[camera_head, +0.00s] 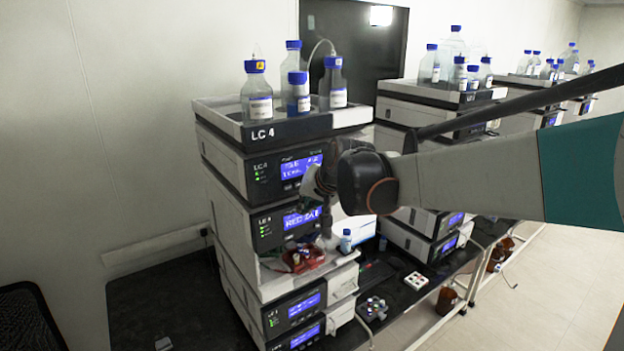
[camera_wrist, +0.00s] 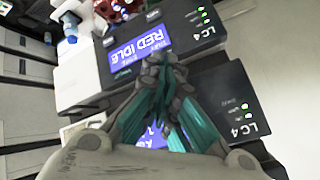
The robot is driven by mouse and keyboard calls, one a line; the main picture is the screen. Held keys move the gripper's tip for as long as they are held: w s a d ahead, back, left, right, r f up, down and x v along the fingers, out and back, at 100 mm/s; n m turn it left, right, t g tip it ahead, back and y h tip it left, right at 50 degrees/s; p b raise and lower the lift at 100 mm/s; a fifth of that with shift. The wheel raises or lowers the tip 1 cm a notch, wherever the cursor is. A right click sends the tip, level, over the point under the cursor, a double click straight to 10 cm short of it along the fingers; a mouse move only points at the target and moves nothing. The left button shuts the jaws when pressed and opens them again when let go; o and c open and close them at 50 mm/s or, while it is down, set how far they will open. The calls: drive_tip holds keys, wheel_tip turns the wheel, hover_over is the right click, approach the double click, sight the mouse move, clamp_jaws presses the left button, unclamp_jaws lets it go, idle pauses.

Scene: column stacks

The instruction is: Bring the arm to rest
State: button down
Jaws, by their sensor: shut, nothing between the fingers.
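My arm (camera_head: 470,180) reaches in from the right edge of the head view to the front of the LC 4 stack (camera_head: 235,190). My gripper (camera_head: 322,212) is in front of the stack's display modules and partly hidden by my own wrist. In the wrist view my gripper (camera_wrist: 165,68) has its teal and grey fingers together, with nothing seen between them. Behind the fingertips is a module front with a blue display (camera_wrist: 135,52) reading RED IDLE. I cannot tell the exact gap between the fingertips and the panel.
Bottles with blue caps (camera_head: 257,92) stand in the tray (camera_head: 225,118) on top of the stack. A red rack (camera_head: 303,259) sits in an open bay below my gripper. A small bottle (camera_head: 346,241) stands beside it. More stacks (camera_head: 425,108) stand behind my arm. Floor (camera_head: 530,290) is clear at right.

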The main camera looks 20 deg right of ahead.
drive_tip(key=shift+s, duration=0.25)
drive_tip(key=s+f+n+b, duration=0.1)
drive_tip(key=s+f+b, duration=0.9)
drive_tip(key=f, duration=0.3)
drive_tip(key=s+f+n+g+h+b, duration=0.1)
drive_tip(key=s+f+n+b, duration=0.1)
drive_tip(key=s+f+b, duration=0.8)
drive_tip(key=s+f+n+b, duration=0.2)
drive_tip(key=s+f+b, duration=0.9)
drive_tip(key=f+b, duration=0.3)
wheel_tip(320, 180, down, 4)
drive_tip(key=shift+r+h, duration=0.15)
drive_tip(key=shift+h, duration=0.25)
